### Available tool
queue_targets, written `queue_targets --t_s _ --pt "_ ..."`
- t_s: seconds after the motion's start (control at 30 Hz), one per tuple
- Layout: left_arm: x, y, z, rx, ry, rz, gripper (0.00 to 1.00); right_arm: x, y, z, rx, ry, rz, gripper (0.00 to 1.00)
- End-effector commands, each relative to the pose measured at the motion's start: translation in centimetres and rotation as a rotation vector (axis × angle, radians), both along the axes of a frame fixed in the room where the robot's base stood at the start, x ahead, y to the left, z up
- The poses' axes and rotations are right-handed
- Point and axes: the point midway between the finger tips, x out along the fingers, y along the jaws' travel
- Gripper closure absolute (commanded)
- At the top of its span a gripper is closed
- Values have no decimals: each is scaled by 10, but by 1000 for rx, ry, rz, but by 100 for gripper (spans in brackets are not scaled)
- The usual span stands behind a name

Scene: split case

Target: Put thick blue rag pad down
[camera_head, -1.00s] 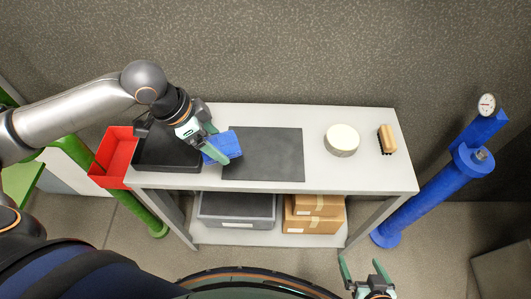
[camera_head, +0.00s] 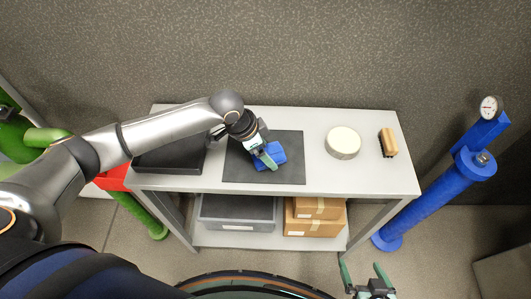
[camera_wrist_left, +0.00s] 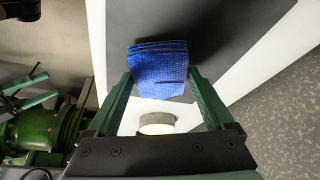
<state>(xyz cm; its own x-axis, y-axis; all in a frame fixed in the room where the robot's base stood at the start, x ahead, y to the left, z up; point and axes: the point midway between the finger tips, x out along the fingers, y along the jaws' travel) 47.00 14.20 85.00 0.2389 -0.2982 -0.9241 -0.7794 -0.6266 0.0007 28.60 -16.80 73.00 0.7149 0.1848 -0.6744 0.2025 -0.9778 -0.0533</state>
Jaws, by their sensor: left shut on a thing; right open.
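The thick blue rag pad (camera_head: 270,154) is over the dark grey mat (camera_head: 287,171) on the white table. My left gripper (camera_head: 267,160) is shut on the pad. In the left wrist view the pad (camera_wrist_left: 159,68) sits between the two green fingers, with the dark mat (camera_wrist_left: 212,30) behind it. I cannot tell whether the pad touches the mat. My right gripper (camera_head: 364,274) is open and empty, in front of the table at the bottom of the head view.
A black tray (camera_head: 170,168) and a partly hidden red bin (camera_head: 112,180) are at the left. A round cream-topped object (camera_head: 343,142) and a brush (camera_head: 388,142) stand at the right. The table's middle right is clear. Boxes (camera_head: 317,215) sit on the lower shelf.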

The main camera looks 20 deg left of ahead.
Motion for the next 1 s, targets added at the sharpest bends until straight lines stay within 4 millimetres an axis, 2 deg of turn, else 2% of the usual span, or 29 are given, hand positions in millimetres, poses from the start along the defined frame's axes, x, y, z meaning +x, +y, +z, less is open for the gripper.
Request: queue_targets --t_s 0.03,0.1,0.43,0.47,0.5,0.57,0.83,1.0 --pt "-1 0 -9 -1 2 0 58 0 0 -1 0 0 0 0" --pt "0 0 -13 -1 0 1 58 0 0 -1 0 0 0 0" --pt "0 0 -15 -2 -1 1 58 0 0 -1 0 0 0 0" --pt "0 0 -15 -1 -2 0 10 0 0 -1 0 0 0 0" --pt "0 0 -15 -2 -1 0 6 0 0 -1 0 0 0 0" --pt "0 0 -15 -2 -1 0 0 0 0 -1 0 0 0 0" --pt "0 0 -12 -1 -2 0 0 0 0 -1 0 0 0 0" --pt "-4 6 6 -1 -4 0 0 0 0 2 0 0 0 0"
